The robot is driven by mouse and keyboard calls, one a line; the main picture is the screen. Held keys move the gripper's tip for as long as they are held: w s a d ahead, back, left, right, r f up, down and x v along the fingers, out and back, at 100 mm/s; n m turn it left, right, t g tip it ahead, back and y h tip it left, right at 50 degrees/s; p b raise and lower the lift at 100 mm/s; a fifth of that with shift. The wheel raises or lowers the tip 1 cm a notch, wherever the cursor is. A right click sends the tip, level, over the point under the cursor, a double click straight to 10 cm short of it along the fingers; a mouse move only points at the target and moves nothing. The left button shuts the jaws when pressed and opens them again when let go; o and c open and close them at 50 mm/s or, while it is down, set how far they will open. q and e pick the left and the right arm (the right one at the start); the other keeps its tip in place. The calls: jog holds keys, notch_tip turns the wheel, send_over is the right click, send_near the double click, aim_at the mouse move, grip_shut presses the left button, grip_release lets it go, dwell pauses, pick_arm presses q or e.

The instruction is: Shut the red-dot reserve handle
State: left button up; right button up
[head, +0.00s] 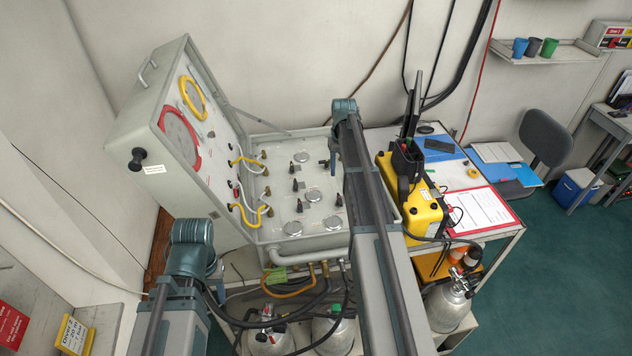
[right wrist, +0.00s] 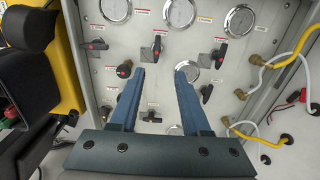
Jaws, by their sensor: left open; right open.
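The air panel (head: 258,158) lies open, with black handles and round gauges on its deck. My right gripper (right wrist: 160,72) is open above the deck, its two blue fingers apart with nothing between the tips. In the right wrist view a dark handle with a red mark (right wrist: 124,70) stands just left of the left fingertip. Another handle with a red mark (right wrist: 157,48) stands beyond the tips, and one more (right wrist: 96,45) is further left. I cannot tell which is the reserve handle; labels are too small to read. My left gripper (head: 213,266) is mostly hidden beside its arm, left of the panel's front.
The raised lid (head: 180,130) with red- and yellow-rimmed gauges stands at the left. Yellow and white hoses (head: 246,208) run between lid and deck. A yellow case (head: 412,210) stands close on the right. Gas cylinders (head: 447,305) stand below.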

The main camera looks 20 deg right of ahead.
aim_at(339, 197)
jog(key=shift+w+d+r, duration=0.15)
jog(key=shift+w+d, duration=0.1)
jog(key=shift+d, duration=0.2)
notch_tip(339, 197, down, 14)
jog(key=b, duration=1.4)
jog(key=shift+r, duration=0.1)
grip_shut()
